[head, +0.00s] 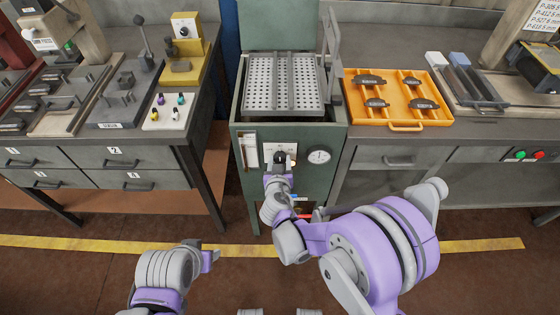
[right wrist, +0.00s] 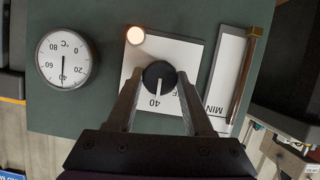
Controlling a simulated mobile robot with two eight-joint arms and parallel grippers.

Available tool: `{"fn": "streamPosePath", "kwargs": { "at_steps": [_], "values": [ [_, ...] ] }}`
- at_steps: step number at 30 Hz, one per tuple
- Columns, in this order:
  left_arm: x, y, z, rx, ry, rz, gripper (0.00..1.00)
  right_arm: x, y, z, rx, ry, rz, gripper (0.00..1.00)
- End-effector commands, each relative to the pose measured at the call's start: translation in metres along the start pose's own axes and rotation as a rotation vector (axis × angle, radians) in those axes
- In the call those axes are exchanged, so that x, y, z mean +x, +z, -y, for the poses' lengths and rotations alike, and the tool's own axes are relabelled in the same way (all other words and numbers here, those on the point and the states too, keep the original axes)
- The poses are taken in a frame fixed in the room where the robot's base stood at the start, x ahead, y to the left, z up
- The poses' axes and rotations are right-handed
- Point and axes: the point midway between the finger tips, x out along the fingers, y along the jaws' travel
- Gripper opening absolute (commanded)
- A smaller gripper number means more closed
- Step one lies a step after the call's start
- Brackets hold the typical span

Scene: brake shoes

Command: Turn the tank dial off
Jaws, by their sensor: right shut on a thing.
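The tank dial (right wrist: 158,77) is a black round knob with a white pointer line, on a white plate (right wrist: 190,52) on the green tank's front. In the right wrist view, which is upside down, its line points toward the "40" mark. A small lamp (right wrist: 136,36) on the plate glows. My right gripper (right wrist: 158,85) has its two fingers on either side of the knob, shut on it. In the head view the right gripper (head: 280,165) covers part of the knob. My left gripper (head: 208,257) is low at the front, away from the tank; its fingers are unclear.
The green tank (head: 245,190) carries a perforated basket (head: 300,57) on top. A round temperature gauge (head: 318,156) sits right of the plate and a level gauge (head: 248,151) left of it. Workbenches flank the tank, with an orange tray (head: 395,120) on the right one.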

Motion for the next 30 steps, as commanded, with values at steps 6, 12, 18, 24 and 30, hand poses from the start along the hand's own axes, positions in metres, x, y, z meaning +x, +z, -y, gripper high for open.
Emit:
{"fn": "streamPosePath", "kwargs": {
  "at_steps": [6,12,18,24,30],
  "values": [
    [0.004,0.003,0.000,0.000,0.000,0.002,0.50,0.000,0.001,0.002,-0.117,0.047,0.001,0.00],
    [0.011,0.006,0.000,0.000,0.000,0.004,0.50,0.001,0.002,0.004,-0.281,0.115,0.001,0.00],
    [0.020,0.011,0.000,0.000,0.000,0.007,0.50,0.001,0.003,0.004,-0.456,0.189,0.002,0.00],
    [0.030,0.016,0.000,0.000,0.000,0.011,0.50,0.002,0.004,0.005,-0.626,0.259,0.001,0.00],
    [0.038,0.020,0.000,0.000,0.000,0.014,0.50,0.002,0.005,0.005,-0.766,0.318,0.002,0.00]
  ]
}}
